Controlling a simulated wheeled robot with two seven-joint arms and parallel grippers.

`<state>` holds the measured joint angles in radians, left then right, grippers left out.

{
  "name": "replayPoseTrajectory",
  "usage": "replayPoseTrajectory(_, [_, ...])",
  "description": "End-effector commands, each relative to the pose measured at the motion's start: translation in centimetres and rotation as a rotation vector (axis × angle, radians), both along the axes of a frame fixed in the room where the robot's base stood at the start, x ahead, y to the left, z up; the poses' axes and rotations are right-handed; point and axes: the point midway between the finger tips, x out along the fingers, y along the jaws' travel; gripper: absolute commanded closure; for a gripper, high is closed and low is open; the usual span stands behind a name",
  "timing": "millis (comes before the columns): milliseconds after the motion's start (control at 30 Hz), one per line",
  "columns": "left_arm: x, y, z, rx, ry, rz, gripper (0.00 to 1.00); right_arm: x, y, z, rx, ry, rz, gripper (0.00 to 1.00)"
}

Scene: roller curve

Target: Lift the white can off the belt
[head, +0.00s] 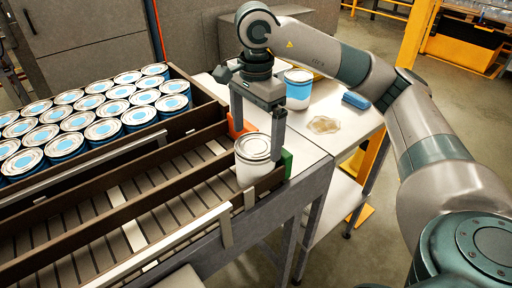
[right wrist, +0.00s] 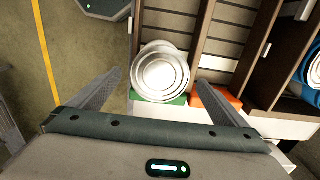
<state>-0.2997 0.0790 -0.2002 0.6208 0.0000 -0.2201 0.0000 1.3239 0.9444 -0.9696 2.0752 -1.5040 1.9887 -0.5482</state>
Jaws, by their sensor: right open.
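The white can (head: 252,172) stands upright at the near end of the roller belt (head: 150,210). Its pale lid also shows in the right wrist view (right wrist: 162,74). My right gripper (head: 257,138) points down over the can, open and empty. In the right wrist view its fingertips (right wrist: 160,80) are spread to either side of the lid, with gaps between. I cannot tell how far down the fingers reach beside the can. My left gripper is out of view.
A green block (head: 287,162) and an orange block (head: 240,125) sit at the belt's end. Several blue-and-white cans (head: 85,118) fill the lane at left. Another blue-and-white can (head: 298,90), a blue object (head: 356,100) and a pale spill-like patch (head: 323,125) are on the side table (head: 335,95).

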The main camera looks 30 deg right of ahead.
Motion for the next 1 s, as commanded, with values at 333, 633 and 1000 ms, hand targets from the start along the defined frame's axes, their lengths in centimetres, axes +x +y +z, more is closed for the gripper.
replayPoseTrajectory(333, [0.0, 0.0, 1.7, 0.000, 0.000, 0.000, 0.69, -0.1, -0.1, -4.2, -0.002, 0.002, -0.001, 0.03])
replayPoseTrajectory(633, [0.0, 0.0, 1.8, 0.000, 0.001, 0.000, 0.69, 0.0, 0.0, -5.0, -0.001, 0.000, -0.001, 0.03])
replayPoseTrajectory(1000, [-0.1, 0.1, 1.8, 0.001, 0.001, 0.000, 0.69, 0.0, 0.0, -5.0, -0.001, 0.000, -0.001, 0.54])
